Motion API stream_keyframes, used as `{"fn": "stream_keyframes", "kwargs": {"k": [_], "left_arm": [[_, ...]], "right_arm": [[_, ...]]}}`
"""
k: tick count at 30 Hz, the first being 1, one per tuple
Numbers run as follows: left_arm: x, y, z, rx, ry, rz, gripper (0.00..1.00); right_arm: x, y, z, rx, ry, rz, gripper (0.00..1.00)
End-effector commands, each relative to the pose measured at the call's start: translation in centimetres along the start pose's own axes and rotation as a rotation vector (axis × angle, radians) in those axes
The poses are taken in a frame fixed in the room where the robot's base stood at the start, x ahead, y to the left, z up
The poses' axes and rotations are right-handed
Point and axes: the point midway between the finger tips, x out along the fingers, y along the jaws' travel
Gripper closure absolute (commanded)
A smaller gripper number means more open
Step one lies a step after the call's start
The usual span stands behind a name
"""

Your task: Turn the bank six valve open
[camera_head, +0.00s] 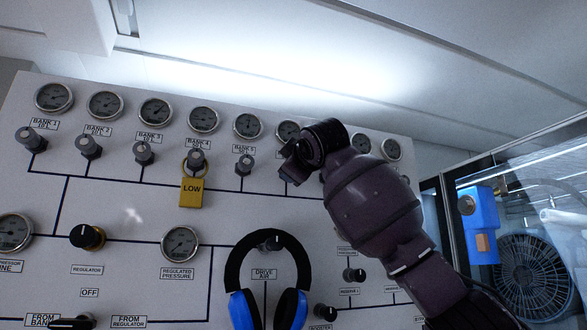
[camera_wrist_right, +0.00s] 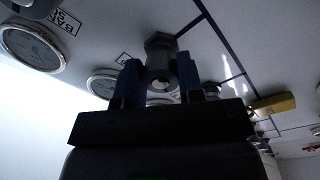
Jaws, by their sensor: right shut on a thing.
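The bank six valve is hidden behind my right gripper (camera_head: 292,174) in the head view. It sits in the row of bank valves, right of the bank 5 valve (camera_head: 245,165). In the right wrist view, a grey valve knob (camera_wrist_right: 159,52) stands between the two fingers of my right gripper (camera_wrist_right: 160,82), which are shut on it from both sides. Its label is not readable. The gauge above it (camera_head: 288,131) is partly covered by my arm. My left gripper is not in view.
Blue-and-black headphones (camera_head: 268,262) hang lower on the panel (camera_head: 130,210). A glass-fronted area with a blue device (camera_head: 481,225) is at right.

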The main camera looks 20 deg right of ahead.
Motion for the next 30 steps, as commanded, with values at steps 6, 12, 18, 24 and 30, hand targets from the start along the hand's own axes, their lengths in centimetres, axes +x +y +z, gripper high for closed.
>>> {"fn": "stream_keyframes", "kwargs": {"k": [6,12,18,24,30], "left_arm": [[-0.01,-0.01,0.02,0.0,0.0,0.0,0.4],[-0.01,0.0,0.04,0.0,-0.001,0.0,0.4],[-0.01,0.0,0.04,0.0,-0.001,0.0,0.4],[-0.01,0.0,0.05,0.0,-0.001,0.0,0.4],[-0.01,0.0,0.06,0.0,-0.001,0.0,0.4]], "right_arm": [[-0.08,0.11,-0.08,-0.207,0.013,0.0,0.89],[-0.1,0.11,-0.09,-0.396,0.022,-0.003,0.89],[-0.07,0.08,-0.06,-0.587,0.031,-0.006,0.89],[-0.05,0.05,-0.04,-0.776,0.04,-0.01,0.89],[-0.05,0.02,-0.06,-0.966,0.05,-0.013,0.89]]}}
